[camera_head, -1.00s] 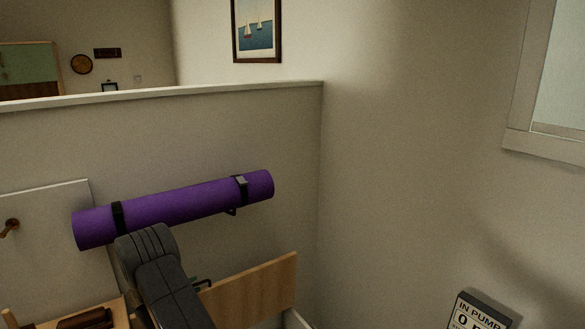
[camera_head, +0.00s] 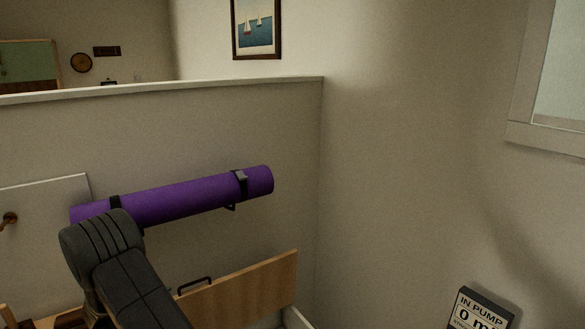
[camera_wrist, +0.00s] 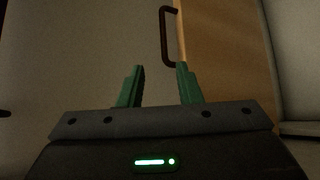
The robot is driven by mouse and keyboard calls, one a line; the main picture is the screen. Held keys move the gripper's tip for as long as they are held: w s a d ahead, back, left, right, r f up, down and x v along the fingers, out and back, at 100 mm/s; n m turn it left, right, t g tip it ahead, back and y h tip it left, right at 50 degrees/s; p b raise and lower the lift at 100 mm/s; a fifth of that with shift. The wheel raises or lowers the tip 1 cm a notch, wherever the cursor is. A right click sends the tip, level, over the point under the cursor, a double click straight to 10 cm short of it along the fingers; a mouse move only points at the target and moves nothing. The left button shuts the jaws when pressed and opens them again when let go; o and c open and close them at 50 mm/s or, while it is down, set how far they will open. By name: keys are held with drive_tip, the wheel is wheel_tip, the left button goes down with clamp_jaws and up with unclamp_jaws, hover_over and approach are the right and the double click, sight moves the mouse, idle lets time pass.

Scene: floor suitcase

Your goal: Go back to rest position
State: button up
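My gripper (camera_wrist: 160,82) shows in the wrist view with its two green fingers apart and nothing between them. A plain wall surface lies beyond the fingers. A wooden panel (camera_wrist: 220,50) with a dark handle (camera_wrist: 166,36) stands just beyond and to the right of the fingers. In the head view my dark grey arm reaches up from the bottom left, in front of the low wall; the gripper itself is not visible there. No suitcase can be made out in either view.
A purple rolled mat (camera_head: 190,200) with black straps hangs on the low wall (camera_head: 200,125), partly behind my arm. The wooden panel (camera_head: 240,290) stands below it. A sign (camera_head: 480,310) is at the bottom right, and a framed picture (camera_head: 256,28) hangs above.

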sight(193, 283)
drive_tip(key=p+x, duration=0.1)
drive_tip(key=x, duration=1.3)
drive_tip(key=shift+d+f+p, duration=0.15)
drive_tip(key=shift+d+p, duration=0.05)
drive_tip(key=shift+p, duration=0.2)
drive_tip(key=shift+s+d+f, duration=0.2)
drive_tip(key=shift+s, duration=0.25)
drive_tip(key=shift+s+d+b, duration=0.2)
drive_tip(key=shift+s+b, duration=0.1)
drive_tip(key=shift+s, duration=0.05)
drive_tip(key=shift+d+r, duration=0.1)
